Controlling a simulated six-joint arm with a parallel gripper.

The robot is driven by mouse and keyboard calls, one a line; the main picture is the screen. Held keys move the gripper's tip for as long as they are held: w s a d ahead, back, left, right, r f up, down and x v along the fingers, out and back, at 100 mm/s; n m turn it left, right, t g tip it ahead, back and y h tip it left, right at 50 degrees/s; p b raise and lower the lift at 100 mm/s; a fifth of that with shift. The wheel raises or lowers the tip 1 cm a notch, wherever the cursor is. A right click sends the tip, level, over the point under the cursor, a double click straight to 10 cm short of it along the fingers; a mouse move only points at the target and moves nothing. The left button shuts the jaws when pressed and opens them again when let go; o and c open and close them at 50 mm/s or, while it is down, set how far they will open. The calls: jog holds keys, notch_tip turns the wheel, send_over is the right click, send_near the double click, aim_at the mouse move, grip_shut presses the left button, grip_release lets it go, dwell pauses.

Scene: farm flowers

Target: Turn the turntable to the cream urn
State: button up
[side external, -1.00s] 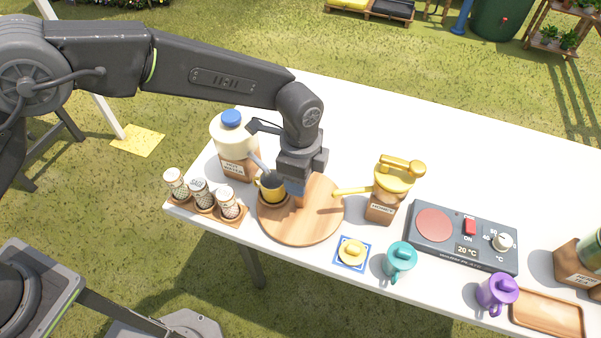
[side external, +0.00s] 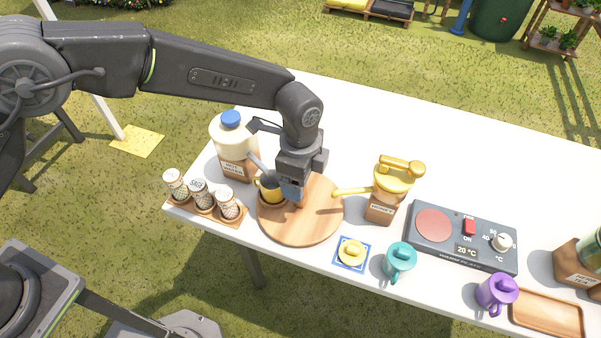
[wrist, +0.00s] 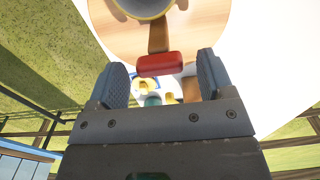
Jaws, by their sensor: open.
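The round wooden turntable (side external: 310,228) lies on the table, with a yellow mug (side external: 271,187) on its left part. The cream urn (side external: 228,135), with a blue cap and a wooden base, stands behind and left of it; its spout points toward the mug. My gripper (side external: 292,192) is low over the turntable, right of the mug. In the wrist view, my open gripper (wrist: 162,68) has a wooden handle with a red end (wrist: 160,64) between its fingers, with gaps on both sides. The turntable (wrist: 200,20) and part of the mug (wrist: 141,8) show beyond.
A rack of several shakers (side external: 203,204) stands front left. A yellow-topped dispenser (side external: 385,205) stands right, its spout reaching over the turntable's edge. The back of the table is clear.

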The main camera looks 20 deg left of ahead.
notch_tip(320, 180, up, 14)
dwell(0.6)
jog(key=shift+f, duration=0.1)
jog(key=s+a+r+n+t, duration=0.1)
jog(key=s+a+r+n, duration=0.1)
jog(key=a+r+n, duration=0.3)
jog(key=s+a+r+n+t, duration=0.1)
jog(key=s+a+r, duration=0.2)
jog(key=a, duration=0.5)
jog(key=s+a+r+n+t, duration=0.1)
jog(key=s+a+r+n, duration=0.1)
jog(key=a+r+n, duration=0.3)
jog(key=s+a+f+n+t, duration=0.1)
jog(key=s+a+f+n, duration=0.1)
jog(key=s+a, duration=0.4)
jog(key=s+a+f+n+t, duration=0.1)
jog(key=s+a+f+n, duration=0.1)
jog(key=s+a+n, duration=0.3)
jog(key=s+a, duration=0.1)
jog(key=s, duration=0.2)
jog(key=shift+a+f+t, duration=0.15)
jog(key=shift+f+t, duration=0.15)
jog(key=shift+f, duration=0.1)
